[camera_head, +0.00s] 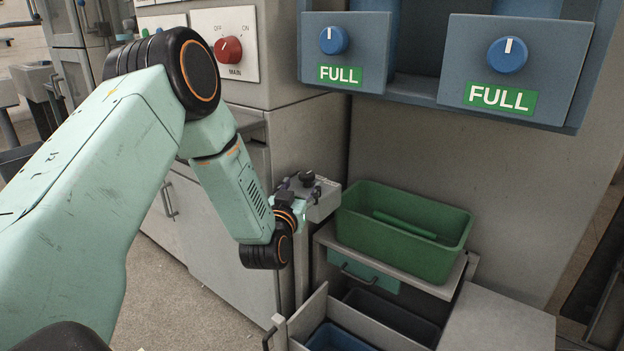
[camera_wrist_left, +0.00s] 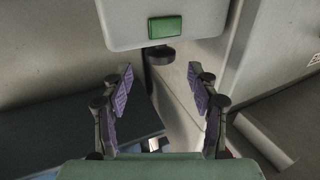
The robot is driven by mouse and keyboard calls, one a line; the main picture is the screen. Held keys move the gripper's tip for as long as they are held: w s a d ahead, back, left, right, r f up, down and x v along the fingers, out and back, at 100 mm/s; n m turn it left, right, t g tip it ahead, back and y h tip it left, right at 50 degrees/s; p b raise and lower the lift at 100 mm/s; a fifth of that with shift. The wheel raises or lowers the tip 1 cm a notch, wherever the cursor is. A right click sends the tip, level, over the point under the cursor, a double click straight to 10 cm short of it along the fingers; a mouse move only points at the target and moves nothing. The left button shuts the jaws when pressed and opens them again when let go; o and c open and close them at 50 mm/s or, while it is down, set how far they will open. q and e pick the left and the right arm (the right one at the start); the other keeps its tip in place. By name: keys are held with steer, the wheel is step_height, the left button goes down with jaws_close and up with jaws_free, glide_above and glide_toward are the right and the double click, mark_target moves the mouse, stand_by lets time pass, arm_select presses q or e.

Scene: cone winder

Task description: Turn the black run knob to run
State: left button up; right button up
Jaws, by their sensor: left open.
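The black run knob (camera_head: 307,178) stands on a small light grey box (camera_head: 326,204) beside the green bin in the head view. In the left wrist view the knob (camera_wrist_left: 160,55) shows at the edge of the grey box, close to a green rectangle (camera_wrist_left: 165,27). My left gripper (camera_head: 302,190) is at the box, its arm coming in from the left. In the left wrist view its two purple-padded fingers (camera_wrist_left: 161,82) are open, with nothing between the pads. The knob appears just beyond the fingertips, roughly centred between them. The knob's pointer direction cannot be made out.
A green bin (camera_head: 368,251) stands right of the box on a shelf, above an open drawer (camera_head: 405,319). A red MAIN switch (camera_head: 228,49) is on the cabinet behind my arm. Two blue knobs (camera_head: 333,40) (camera_head: 507,55) with FULL labels are on panels above.

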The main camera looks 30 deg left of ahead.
mark_target(304, 180)
arm_select(q)
steer(key=b+x, duration=0.1)
steer(key=x, duration=0.4)
steer(key=shift+a+f+b, duration=0.1)
steer(key=shift+a+b, duration=0.05)
steer(key=shift+b, duration=0.25)
steer(key=shift+w+a, duration=0.2)
steer(key=shift+w, duration=0.45)
steer(key=shift+c, duration=0.2)
